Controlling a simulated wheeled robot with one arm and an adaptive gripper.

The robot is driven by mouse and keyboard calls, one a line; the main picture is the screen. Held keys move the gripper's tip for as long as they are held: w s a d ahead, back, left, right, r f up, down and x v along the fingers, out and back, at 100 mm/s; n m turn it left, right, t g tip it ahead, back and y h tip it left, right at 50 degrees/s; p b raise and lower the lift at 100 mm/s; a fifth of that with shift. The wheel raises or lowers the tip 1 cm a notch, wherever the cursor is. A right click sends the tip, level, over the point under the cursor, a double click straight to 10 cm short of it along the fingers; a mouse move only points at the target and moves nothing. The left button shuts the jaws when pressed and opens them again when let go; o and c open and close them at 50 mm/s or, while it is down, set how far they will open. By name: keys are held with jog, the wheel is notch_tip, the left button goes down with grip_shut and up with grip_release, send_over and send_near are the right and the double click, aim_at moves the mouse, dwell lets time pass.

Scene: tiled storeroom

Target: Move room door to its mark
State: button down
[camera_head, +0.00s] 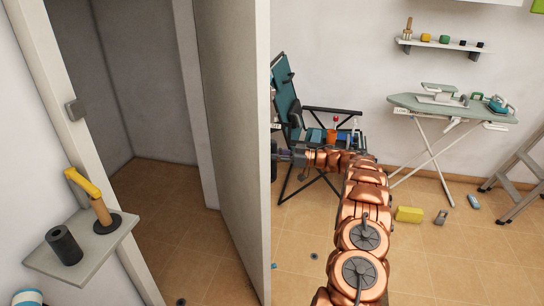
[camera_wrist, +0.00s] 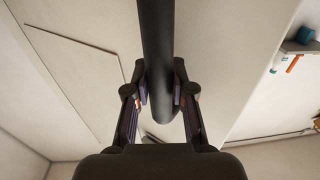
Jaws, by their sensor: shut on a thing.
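The room door (camera_head: 238,120) is a tall pale panel standing open at the middle of the head view, with its free edge toward the right. Behind it, the doorway (camera_head: 145,110) shows a grey room with a tiled floor. My gripper (camera_head: 280,153) is beside the door's right edge, partly hidden by it. In the wrist view my gripper (camera_wrist: 160,95) is shut around a dark round bar, the door handle (camera_wrist: 156,40). The pale door panel (camera_wrist: 205,50) lies behind it. I cannot make out the mark in either view.
A folding chair (camera_head: 287,95) with small items stands behind my arm. An ironing board (camera_head: 455,108) and a stepladder (camera_head: 520,180) are at the right. A yellow block (camera_head: 409,214) lies on the floor. A small shelf (camera_head: 82,250) juts out at the left.

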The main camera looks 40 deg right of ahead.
jog(key=shift+s+d+r, duration=0.1)
jog(key=shift+d, duration=0.1)
dwell(0.3)
jog(key=c, duration=1)
grip_release()
jog(key=v, duration=1.2)
